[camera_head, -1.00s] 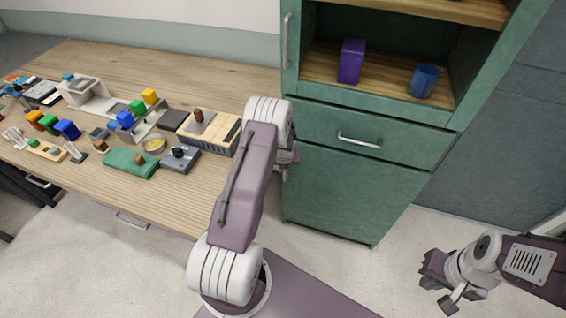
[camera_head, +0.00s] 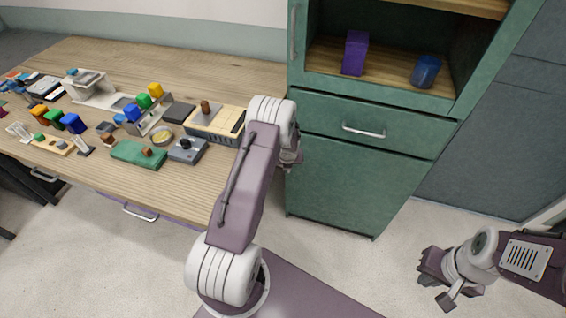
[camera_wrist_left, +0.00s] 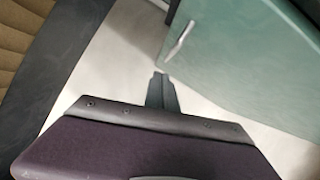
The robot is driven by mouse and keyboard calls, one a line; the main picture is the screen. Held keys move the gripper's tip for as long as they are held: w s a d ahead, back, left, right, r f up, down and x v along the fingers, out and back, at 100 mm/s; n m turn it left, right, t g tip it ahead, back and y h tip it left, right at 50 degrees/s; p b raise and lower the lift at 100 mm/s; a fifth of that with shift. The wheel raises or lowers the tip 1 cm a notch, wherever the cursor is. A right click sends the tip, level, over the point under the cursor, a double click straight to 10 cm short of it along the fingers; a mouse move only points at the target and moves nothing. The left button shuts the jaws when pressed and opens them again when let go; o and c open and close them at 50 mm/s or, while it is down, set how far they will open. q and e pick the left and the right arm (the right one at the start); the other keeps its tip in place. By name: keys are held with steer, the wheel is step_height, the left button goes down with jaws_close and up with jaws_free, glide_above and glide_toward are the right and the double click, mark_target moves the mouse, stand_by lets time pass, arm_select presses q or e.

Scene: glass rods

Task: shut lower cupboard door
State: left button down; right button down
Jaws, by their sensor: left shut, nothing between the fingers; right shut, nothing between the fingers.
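The lower cupboard door (camera_head: 350,190) is the plain green panel under the drawer of the green cupboard. In the head view it looks close to flush with the front, but I cannot tell whether it is fully shut. My left gripper (camera_head: 294,158) is near its left edge, mostly hidden behind my own arm. In the left wrist view the left gripper (camera_wrist_left: 162,92) is shut and empty, apart from the green door (camera_wrist_left: 245,65) with its metal handle (camera_wrist_left: 180,40). My right gripper (camera_head: 436,289) is shut and empty over the floor at the lower right.
The drawer (camera_head: 375,125) above the door is shut. A purple box (camera_head: 354,54) and a blue cup (camera_head: 425,72) stand on the open shelf. A wooden table (camera_head: 190,70) with several small objects is at left. Pale floor (camera_head: 330,248) lies clear before the cupboard.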

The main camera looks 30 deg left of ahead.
arm_select(q)
steer(key=p+v, duration=0.1)
steer(key=v, duration=0.8)
steer(key=shift+s+a+r, duration=0.3)
steer(key=shift+s+r, duration=0.05)
steer(key=shift+s, duration=0.1)
